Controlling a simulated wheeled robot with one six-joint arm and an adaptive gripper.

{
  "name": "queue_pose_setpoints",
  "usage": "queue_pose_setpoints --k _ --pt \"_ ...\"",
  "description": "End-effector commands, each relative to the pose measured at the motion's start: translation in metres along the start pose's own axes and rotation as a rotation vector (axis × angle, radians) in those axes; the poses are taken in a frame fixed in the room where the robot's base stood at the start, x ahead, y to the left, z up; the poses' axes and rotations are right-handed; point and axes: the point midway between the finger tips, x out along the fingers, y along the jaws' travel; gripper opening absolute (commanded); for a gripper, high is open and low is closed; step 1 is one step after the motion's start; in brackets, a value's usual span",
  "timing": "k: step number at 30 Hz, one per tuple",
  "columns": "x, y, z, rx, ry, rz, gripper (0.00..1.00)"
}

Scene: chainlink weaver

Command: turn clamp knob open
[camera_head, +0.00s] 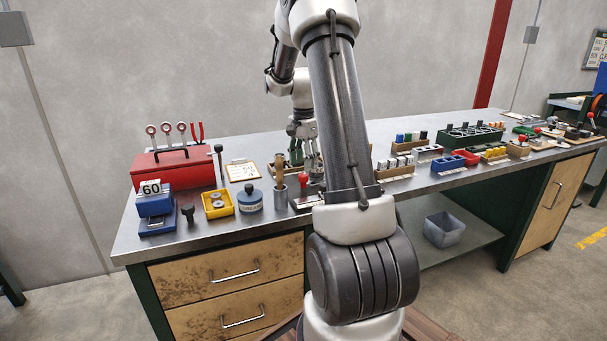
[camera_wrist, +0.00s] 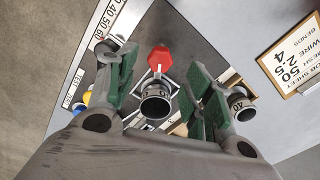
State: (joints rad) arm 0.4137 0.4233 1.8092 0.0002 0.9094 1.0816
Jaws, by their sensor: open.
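A red knob (camera_head: 303,178), the likely clamp knob, stands on the workbench in front of my gripper. In the wrist view the red knob (camera_wrist: 160,58) shows as a faceted red head in the gap between the fingertips, with a round dark-topped cylinder (camera_wrist: 155,103) just below it. My gripper (camera_head: 304,150) points down over the bench, and in the wrist view its green-padded fingers (camera_wrist: 163,68) are spread apart with nothing held. I cannot tell how far the knob is below the fingertips. My arm hides part of the bench to the right of the knob.
Several small trays, including a red one (camera_head: 466,157), fill the right side.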

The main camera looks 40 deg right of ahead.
Motion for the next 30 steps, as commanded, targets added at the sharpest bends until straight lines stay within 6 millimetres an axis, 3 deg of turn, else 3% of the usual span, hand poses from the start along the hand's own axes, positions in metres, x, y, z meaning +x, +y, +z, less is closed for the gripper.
queue_pose_setpoints --k 3,9,19,27,30 --pt "0.022 0.0 0.0 -0.001 -0.001 0.002 0.51" --pt "0.045 0.0 0.0 -0.002 0.0 0.0 0.51" --pt "0.049 0.0 0.0 -0.003 0.0 -0.001 0.51" --pt "0.049 0.0 0.0 -0.003 0.0 -0.001 0.04" --pt "0.049 0.0 0.0 -0.003 0.0 -0.001 0.04"
